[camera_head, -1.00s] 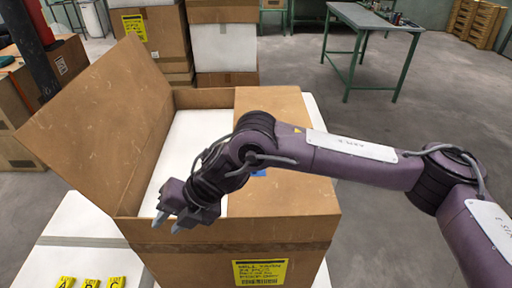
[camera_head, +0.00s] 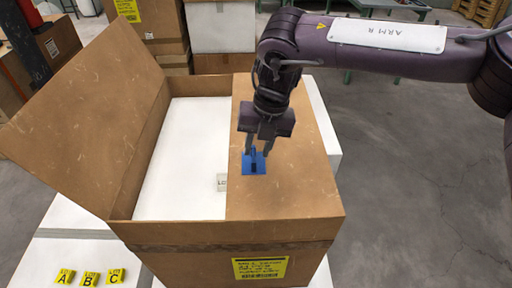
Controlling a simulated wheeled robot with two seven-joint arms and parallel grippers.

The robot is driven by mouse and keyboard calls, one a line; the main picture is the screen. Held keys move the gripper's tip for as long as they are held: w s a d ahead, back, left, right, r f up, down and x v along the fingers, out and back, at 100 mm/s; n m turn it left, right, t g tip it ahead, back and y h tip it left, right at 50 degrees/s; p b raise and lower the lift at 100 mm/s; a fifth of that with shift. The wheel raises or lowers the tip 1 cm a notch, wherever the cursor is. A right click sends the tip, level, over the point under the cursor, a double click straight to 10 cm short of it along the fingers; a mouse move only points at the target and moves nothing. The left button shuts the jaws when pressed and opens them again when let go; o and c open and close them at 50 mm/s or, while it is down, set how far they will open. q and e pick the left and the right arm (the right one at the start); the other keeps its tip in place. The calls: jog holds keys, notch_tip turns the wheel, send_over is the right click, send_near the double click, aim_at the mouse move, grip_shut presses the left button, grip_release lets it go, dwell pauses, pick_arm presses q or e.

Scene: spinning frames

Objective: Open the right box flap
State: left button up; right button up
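The cardboard box (camera_head: 190,262) stands in the middle on a white surface. Its left flap (camera_head: 95,110) is raised and leans outward to the left. Its right flap (camera_head: 285,195) lies flat and covers the right half of the opening. A blue tab (camera_head: 247,168) sits on the right flap near its inner edge. My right gripper (camera_head: 257,152) points down right at the blue tab. Its fingertips overlap the tab in view; whether they grip it I cannot tell. My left gripper is not in view.
White contents (camera_head: 185,150) show in the open left half of the box. Yellow markers A, B and C (camera_head: 88,279) lie at the front left. More boxes (camera_head: 220,35) stand behind. Grey floor (camera_head: 420,190) is clear on the right.

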aim_at(254, 157)
jog(key=f, duration=0.1)
jog(key=w+f, duration=0.1)
jog(key=shift+w+a+f, duration=0.1)
jog(key=shift+a+f, duration=0.1)
jog(key=shift+f, duration=0.2)
jog(key=shift+s+r, duration=0.15)
jog(key=shift+s, duration=0.15)
jog(key=shift+c, duration=0.3)
jog(key=shift+w, duration=0.1)
grip_shut()
